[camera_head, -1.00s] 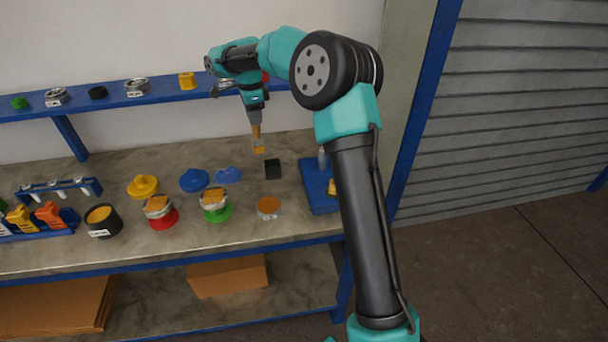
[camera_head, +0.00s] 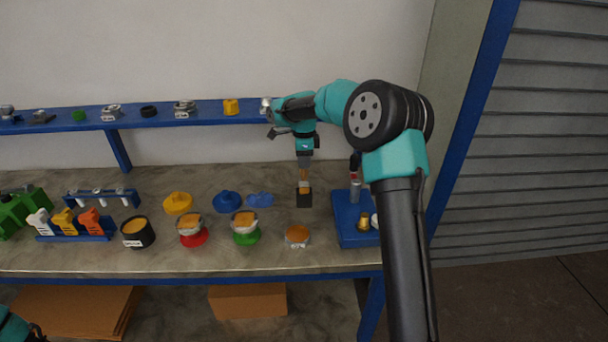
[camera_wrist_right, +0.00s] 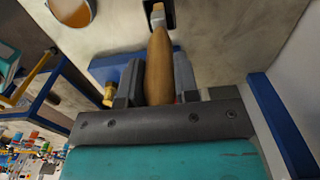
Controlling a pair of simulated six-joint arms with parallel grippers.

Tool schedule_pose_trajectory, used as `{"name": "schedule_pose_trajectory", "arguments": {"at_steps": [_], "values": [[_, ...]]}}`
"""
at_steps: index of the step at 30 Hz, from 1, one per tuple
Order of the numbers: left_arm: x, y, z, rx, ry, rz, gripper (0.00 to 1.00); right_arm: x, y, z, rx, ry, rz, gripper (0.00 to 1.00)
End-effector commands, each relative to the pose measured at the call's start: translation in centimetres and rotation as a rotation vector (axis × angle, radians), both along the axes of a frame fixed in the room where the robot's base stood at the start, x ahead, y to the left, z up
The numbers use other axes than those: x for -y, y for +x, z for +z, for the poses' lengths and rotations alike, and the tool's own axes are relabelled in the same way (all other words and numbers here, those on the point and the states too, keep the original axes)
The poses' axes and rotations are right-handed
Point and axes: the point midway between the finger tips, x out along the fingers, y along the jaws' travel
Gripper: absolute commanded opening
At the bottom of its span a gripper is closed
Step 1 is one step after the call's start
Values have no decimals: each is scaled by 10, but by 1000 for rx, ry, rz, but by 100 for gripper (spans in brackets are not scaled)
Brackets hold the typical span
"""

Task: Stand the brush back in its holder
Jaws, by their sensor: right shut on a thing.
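The brush (camera_head: 304,176) has a wooden handle and hangs upright, tip down, from my right gripper (camera_head: 304,160). In the right wrist view the jaws (camera_wrist_right: 160,92) are shut on the brush's wooden handle (camera_wrist_right: 158,62). The holder (camera_head: 304,200) is a small black block on the bench directly below. The brush's lower end meets the holder's top in the head view; the tip seems to be at or inside its opening. The holder also shows partly at the top of the right wrist view (camera_wrist_right: 173,14). My left gripper is not in view.
A blue stand (camera_head: 352,232) with fittings is close right of the holder. Left are blue lids (camera_head: 227,202), an orange-filled vessel (camera_head: 297,236), and vessels on green (camera_head: 246,237) and red (camera_head: 193,239) bases. A blue shelf (camera_head: 215,117) runs behind.

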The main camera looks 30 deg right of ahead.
Motion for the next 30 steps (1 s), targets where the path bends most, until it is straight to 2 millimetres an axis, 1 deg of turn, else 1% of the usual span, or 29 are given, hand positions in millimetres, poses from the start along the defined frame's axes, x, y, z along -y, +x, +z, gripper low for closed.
{"name": "schedule_pose_trajectory", "arguments": {"at_steps": [3,11,13,22,30], "values": [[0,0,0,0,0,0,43,0,0,-7,1,0,0,5],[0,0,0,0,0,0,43,0,0,-7,1,0,0,5],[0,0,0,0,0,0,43,0,0,-10,0,0,0,5],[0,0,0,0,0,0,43,0,0,-43,0,0,-1,5],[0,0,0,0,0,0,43,0,0,-44,2,0,0,5]]}}
